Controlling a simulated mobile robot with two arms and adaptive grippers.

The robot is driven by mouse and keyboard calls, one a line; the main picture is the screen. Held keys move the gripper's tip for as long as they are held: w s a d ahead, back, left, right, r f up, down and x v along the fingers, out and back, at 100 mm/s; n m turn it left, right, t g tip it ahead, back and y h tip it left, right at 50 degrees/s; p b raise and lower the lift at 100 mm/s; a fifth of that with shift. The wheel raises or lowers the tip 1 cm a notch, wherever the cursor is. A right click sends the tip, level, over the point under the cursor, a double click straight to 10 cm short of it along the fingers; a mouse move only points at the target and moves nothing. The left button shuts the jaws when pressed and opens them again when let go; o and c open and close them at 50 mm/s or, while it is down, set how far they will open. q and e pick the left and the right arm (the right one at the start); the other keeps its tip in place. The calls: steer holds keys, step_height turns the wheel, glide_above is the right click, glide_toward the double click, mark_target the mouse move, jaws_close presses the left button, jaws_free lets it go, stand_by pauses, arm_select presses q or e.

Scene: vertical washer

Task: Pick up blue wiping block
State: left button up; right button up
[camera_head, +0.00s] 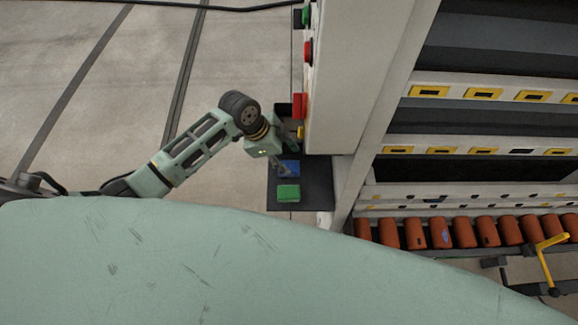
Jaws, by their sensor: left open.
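The blue wiping block (290,166) lies on a dark tray (318,182) fixed beside the washer cabinet. A green block (288,193) lies just below it in the picture on the same tray. My left gripper (284,166) is over the blue block with its fingers pointing down at it, and it is open. The fingers are small and dark here, and part of the blue block is hidden by them. I cannot tell whether they touch it. My right gripper is not in view.
The white washer cabinet (355,70) stands right beside the tray, with red and green buttons on its edge. Racks with yellow handles fill the right side. Several orange rollers (440,232) are at lower right. The concrete floor (100,110) at left is clear. My own green body fills the bottom.

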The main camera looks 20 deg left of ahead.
mark_target(289, 166)
arm_select(q)
steer(key=shift+s+p+x, duration=0.2)
steer(key=shift+p+x, duration=0.15)
steer(key=shift+x, duration=1.65)
steer(key=shift+a+f, duration=0.1)
steer(key=shift+c, duration=0.3)
steer(key=c, duration=0.9)
steer(key=shift+c, duration=0.2)
steer(key=shift+a+r+b, duration=0.1)
steer(key=shift+r+b, duration=0.15)
steer(key=shift+b, duration=0.1)
steer(key=r, duration=0.2)
steer(key=r+b, duration=0.1)
steer(key=r, duration=0.3)
steer(key=shift+s+a+r+b, duration=0.15)
steer(key=shift+s+r+b, duration=0.15)
steer(key=s+a+b, duration=0.2)
steer(key=s+a, duration=0.2)
steer(key=s, duration=0.4)
steer(key=s+a+b, duration=0.1)
steer(key=s+a, duration=0.4)
steer(key=s, duration=0.3)
steer(key=shift+s+b, duration=0.4)
